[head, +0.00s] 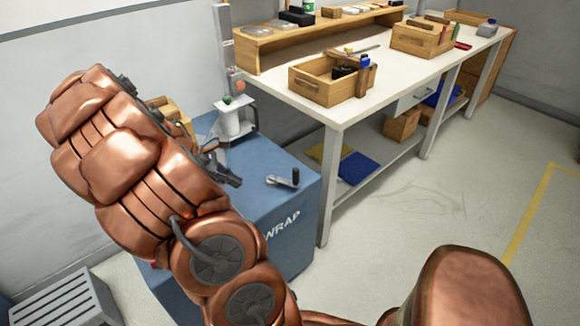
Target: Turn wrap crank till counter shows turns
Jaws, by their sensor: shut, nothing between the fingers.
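The blue wrap machine (285,210) has "WRAP" lettered in white on its front. A small crank (284,180) with a grey arm and an upright dark handle lies at its top right edge. My gripper (233,180) is shut and empty over the machine's top, left of the crank and apart from it in the picture. My copper arm covers the left part of the machine. I cannot make out a counter reading; a white stand (236,122) with a green and a red knob rises at the machine's back.
A white workbench (385,95) stands behind and right, with a wooden crate (325,82) near its close corner. A grey slatted box (62,303) is on the floor at lower left. The floor right of the machine is clear up to a yellow line (530,215).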

